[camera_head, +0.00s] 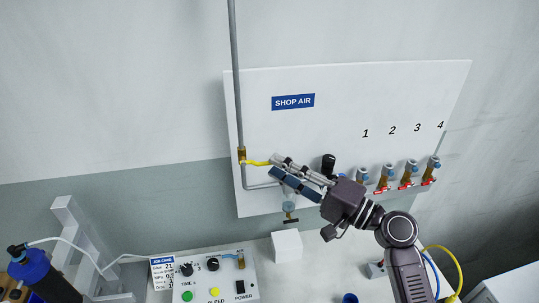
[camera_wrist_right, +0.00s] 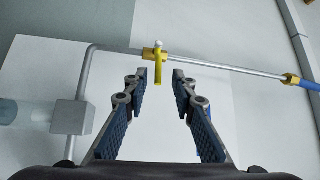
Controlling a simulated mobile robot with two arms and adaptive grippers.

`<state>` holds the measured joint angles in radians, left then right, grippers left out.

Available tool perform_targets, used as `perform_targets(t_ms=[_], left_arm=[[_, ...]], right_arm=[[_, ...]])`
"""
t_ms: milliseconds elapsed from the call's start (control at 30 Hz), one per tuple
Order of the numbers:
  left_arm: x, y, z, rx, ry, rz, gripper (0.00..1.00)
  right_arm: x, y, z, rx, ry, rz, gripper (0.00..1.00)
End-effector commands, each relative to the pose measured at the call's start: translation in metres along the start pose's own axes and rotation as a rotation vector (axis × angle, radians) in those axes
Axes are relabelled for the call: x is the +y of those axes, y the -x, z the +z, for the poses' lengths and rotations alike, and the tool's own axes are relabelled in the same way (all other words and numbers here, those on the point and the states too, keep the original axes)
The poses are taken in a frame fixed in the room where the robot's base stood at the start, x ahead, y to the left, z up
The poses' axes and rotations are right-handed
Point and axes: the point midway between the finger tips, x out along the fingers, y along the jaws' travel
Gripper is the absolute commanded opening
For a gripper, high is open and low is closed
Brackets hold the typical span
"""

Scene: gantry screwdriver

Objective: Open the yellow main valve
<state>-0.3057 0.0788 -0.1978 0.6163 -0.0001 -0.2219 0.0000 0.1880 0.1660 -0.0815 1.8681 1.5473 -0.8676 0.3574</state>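The yellow main valve has a brass body (camera_head: 242,155) on the vertical grey pipe at the left side of the white panel. Its yellow handle (camera_head: 256,163) sticks out to the right, across the pipe. My right gripper (camera_head: 274,167) is at the handle's free end. In the right wrist view the yellow handle (camera_wrist_right: 158,70) shows between the tips of my open right gripper (camera_wrist_right: 160,80), with space on both sides. Whether the tips reach past the handle's end is hard to tell. My left gripper is not in view.
The white panel (camera_head: 345,100) carries a SHOP AIR sign (camera_head: 293,102) and several red-handled outlets (camera_head: 407,174) at right. A regulator (camera_head: 289,203) hangs below my right gripper. A control box (camera_head: 215,275) and a white block (camera_head: 287,245) stand on the bench below.

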Motion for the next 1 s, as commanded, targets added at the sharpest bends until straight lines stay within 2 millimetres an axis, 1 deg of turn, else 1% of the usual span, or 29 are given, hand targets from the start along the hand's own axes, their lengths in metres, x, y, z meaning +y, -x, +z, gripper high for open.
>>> perform_targets(t_ms=[33, 100, 200, 267, 500, 567, 700, 800, 1000], left_arm=[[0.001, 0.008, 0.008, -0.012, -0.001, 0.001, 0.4], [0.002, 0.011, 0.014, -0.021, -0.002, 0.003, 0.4], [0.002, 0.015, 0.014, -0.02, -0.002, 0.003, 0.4], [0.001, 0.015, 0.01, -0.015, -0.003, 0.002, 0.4], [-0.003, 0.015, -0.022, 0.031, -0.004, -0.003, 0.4], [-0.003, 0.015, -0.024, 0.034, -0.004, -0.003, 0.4], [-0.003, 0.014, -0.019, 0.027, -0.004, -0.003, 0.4], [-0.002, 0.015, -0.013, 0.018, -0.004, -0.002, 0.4], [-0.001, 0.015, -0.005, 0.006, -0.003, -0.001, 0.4]], right_arm=[[-0.004, -0.01, 0.0, -0.001, -0.001, -0.001, 0.24], [-0.003, -0.019, 0.0, -0.001, -0.001, -0.001, 0.24], [-0.002, -0.028, 0.0, -0.002, 0.0, 0.0, 0.24], [-0.001, -0.032, 0.0, -0.001, 0.0, 0.001, 0.24], [0.001, -0.034, 0.001, -0.001, 0.003, 0.002, 0.24], [0.001, -0.034, 0.001, -0.001, 0.003, 0.002, 0.24], [0.001, -0.034, 0.001, -0.001, 0.002, 0.002, 0.09], [0.001, -0.034, 0.001, -0.001, 0.002, 0.002, 0.0], [0.001, -0.033, 0.001, -0.001, 0.002, 0.002, 0.0]])
